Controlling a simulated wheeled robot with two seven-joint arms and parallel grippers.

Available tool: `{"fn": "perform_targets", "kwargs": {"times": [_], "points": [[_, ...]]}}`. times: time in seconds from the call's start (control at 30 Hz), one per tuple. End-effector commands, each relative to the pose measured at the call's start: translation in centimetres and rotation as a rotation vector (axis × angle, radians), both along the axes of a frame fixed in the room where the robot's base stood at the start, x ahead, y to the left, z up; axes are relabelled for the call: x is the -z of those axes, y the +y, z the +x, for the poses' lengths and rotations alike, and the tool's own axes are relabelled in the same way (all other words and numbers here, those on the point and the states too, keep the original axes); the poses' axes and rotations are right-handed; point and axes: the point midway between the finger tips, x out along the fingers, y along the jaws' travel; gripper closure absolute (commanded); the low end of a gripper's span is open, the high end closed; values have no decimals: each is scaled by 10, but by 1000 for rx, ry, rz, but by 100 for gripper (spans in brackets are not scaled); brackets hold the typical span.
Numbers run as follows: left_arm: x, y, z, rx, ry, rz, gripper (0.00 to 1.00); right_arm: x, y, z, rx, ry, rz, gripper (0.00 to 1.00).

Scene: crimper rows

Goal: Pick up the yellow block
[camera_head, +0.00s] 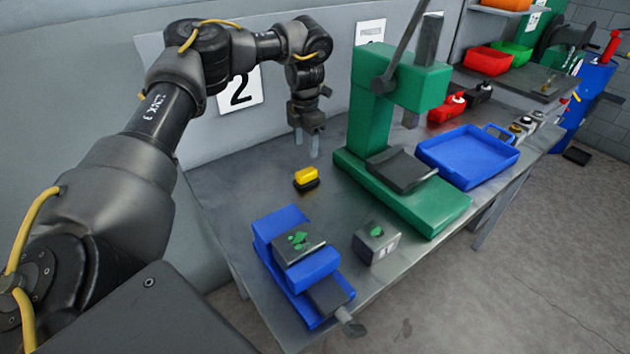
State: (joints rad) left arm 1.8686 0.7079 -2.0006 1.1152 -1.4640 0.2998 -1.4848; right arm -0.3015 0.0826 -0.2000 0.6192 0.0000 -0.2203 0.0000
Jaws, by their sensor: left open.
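The yellow block (305,175) is small and sits on a black base (307,185) on the grey metal table (235,200), left of the green press. My left gripper (306,150) hangs above the table with its fingers pointing down. It is open, with nothing between its fingers. In the picture its fingertips are just above the block, apart from it. My right gripper is not in view.
A green press (365,125) stands right of the block. A blue fixture (290,262) and a grey box (376,243) stand nearer the front edge. A blue tray (468,157) lies at right. A wall with a number 2 sign (241,91) is behind my left arm.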

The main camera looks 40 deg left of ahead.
Motion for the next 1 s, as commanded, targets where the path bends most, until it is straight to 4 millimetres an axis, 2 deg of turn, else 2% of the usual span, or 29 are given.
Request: {"fn": "perform_targets", "kwargs": {"times": [0.3, 0.63, 0.8, 1.0], "points": [[45, -2, 1, 4, 2, -4, 44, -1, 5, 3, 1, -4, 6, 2], [59, -1, 0, 3, 1, -4, 44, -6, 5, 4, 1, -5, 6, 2], [82, 0, -4, 3, 4, -4, 44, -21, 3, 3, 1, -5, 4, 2], [105, 0, -3, 3, 2, -5, 44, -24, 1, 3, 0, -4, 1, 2]]}}
